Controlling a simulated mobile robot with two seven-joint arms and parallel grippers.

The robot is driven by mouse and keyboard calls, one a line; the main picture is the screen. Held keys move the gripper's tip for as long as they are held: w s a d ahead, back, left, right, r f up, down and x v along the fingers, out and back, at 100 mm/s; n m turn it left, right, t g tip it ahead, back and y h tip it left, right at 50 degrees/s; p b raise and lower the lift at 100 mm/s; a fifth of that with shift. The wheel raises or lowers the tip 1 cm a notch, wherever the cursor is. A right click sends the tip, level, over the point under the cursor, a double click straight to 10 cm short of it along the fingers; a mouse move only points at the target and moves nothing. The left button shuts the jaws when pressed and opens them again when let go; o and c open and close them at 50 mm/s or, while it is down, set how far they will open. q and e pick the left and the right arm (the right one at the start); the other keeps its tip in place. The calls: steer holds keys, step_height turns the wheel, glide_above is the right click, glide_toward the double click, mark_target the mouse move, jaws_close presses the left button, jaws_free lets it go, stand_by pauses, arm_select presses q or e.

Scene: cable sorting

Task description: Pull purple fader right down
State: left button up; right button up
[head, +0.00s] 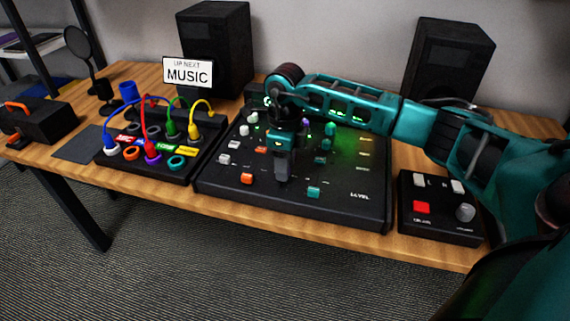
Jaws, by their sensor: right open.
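The black mixer panel (345,205) lies on the wooden table in the middle of the head view, with several coloured fader caps on it. A small purple fader cap (304,123) shows toward the back of the panel, just right of my right gripper's wrist and partly crowded by the arm. My right gripper (283,178) points down over the middle of the panel, nearer the front than the purple cap. It is open, and I see nothing held in it. Whether its tips touch the panel is hard to tell. My left gripper is not in view.
An orange cap (247,178) and a teal cap (314,192) sit near the panel's front. A cable box (180,166) with coloured plugs stands left. A small button box (436,229) stands right. Two black speakers (216,48) (447,62) stand behind.

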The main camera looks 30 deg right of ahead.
mark_target(280, 188)
steer(key=shift+f, duration=0.2)
jaws_close()
steer(key=shift+s+a+r, duration=0.1)
steer(key=shift+s+a, duration=0.05)
steer(key=shift+a, duration=0.1)
steer(key=s+a, duration=0.1)
steer(key=s+a+p, duration=0.1)
steer(key=shift+s+a+p, duration=0.15)
steer(key=shift+a+p, duration=0.15)
steer(key=shift+s+a, duration=0.1)
steer(key=shift+a, duration=0.05)
steer(key=shift+c, duration=1.6)
jaws_free()
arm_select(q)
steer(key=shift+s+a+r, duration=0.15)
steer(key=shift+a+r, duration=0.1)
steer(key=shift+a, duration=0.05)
arm_select(e)
steer(key=o, duration=0.3)
